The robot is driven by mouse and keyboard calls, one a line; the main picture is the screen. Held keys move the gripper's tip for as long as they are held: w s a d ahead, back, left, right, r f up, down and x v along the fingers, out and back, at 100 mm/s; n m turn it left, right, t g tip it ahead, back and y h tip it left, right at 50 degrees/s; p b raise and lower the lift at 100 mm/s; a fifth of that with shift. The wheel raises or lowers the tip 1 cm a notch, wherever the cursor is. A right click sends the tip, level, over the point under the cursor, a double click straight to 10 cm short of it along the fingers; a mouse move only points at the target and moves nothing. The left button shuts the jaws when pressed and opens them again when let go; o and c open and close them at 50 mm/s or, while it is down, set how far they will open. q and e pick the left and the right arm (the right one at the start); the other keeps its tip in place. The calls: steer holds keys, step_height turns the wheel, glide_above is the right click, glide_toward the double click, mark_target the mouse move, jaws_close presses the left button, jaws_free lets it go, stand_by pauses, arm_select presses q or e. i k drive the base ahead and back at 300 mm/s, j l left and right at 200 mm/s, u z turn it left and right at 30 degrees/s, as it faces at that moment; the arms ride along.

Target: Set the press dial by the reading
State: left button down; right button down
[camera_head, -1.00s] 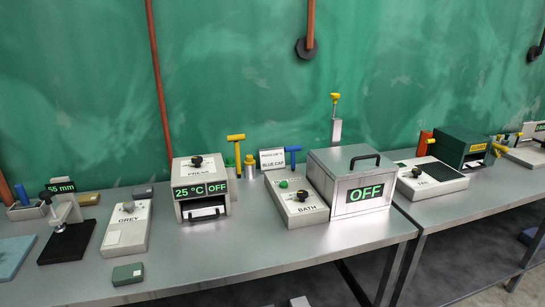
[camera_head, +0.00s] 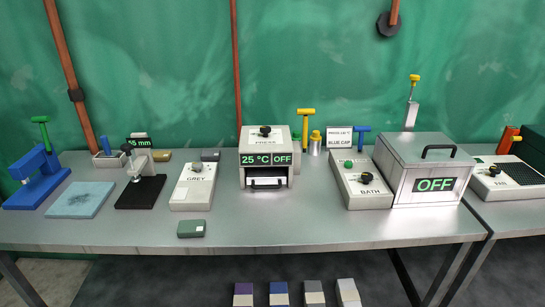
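The press (camera_head: 250,166) is a pale box at the middle of the bench, with a green-on-black display (camera_head: 266,159) reading "25 °C OFF". Its dial (camera_head: 265,131), a dark knob, sits on the top face by the word PRESS. A drawer-like front with a dark handle is below the display. A gauge with a black base (camera_head: 140,192) stands to the left, its display (camera_head: 138,142) reading what looks like 55 mm, partly hidden by the gauge. A white sign (camera_head: 339,137) behind the bench reads something like "PRESS LID" and "BLUE CAP". Neither gripper shows.
The grey box (camera_head: 192,188) is left of the press, with a small green block (camera_head: 191,228) in front. The bath box (camera_head: 430,170) reads OFF, with its control box (camera_head: 368,184) beside it. A blue stand (camera_head: 38,180) and pale blue mat (camera_head: 80,199) are at left. The front bench strip is mostly clear.

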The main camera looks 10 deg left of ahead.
mark_target(265, 129)
steer(key=i+j+u, duration=0.1)
steer(key=i+u, duration=0.15)
steer(key=i, duration=0.35)
steer(key=i+u, duration=0.25)
steer(key=i, duration=0.35)
